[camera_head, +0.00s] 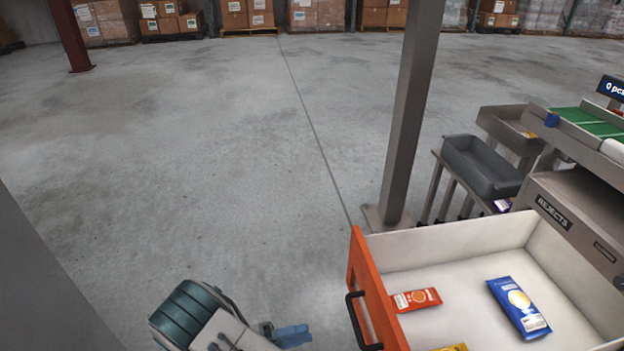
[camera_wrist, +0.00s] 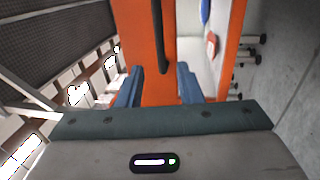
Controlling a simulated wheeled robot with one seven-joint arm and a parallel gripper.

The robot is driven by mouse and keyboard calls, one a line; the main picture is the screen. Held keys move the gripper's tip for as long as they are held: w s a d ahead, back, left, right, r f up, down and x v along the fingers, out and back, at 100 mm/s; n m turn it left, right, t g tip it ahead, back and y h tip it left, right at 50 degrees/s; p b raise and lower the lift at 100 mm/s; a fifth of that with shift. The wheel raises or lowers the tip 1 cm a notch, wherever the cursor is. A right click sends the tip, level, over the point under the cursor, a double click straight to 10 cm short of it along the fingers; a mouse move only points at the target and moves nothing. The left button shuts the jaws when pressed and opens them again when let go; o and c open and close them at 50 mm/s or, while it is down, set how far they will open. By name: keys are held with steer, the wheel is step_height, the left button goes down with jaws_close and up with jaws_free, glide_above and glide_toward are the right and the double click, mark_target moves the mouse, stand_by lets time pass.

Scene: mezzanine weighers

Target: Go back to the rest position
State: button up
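My gripper (camera_head: 290,335) is low in the head view, to the left of the open drawer. In the wrist view its two blue fingers (camera_wrist: 158,85) are spread apart with nothing held between them. The drawer's orange front (camera_head: 372,290) and black handle (camera_head: 358,322) stand a little to the right of the fingertips in the head view, apart from them. In the wrist view the orange front (camera_wrist: 148,50) and handle (camera_wrist: 160,35) lie ahead of the fingers.
In the white drawer lie an orange packet (camera_head: 416,299), a blue packet (camera_head: 518,306) and a partly cut-off yellow packet (camera_head: 452,348). A grey post (camera_head: 406,120) stands behind the drawer, near a grey tray (camera_head: 482,165). Open floor (camera_head: 200,170) spreads to the left.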

steer(key=d+r+m+g+y+p, duration=0.1)
steer(key=d+r+g+y+p, duration=0.3)
steer(key=r, duration=0.6)
steer(key=w+d+r+m+g+y+p, duration=0.1)
steer(key=d+r+g+y+p, duration=0.15)
steer(key=r+p, duration=0.45)
steer(key=d+r+g+y+p, duration=0.25)
steer(key=d+r+y, duration=0.2)
steer(key=r, duration=0.75)
steer(key=s+d+r+t+y+p, duration=0.2)
steer(key=r+p, duration=0.3)
steer(key=r, duration=0.4)
steer(key=s+d+r+t+y+p, duration=0.2)
steer(key=r+p, duration=0.4)
steer(key=r, duration=0.4)
steer(key=s+d+r+t+y+p, duration=0.3)
steer(key=s+d+r+y+p, duration=0.1)
steer(key=r, duration=0.5)
steer(key=shift+d+r+m+y+p, duration=0.35)
steer(key=shift+d+p, duration=0.3)
steer(key=shift+p, duration=0.25)
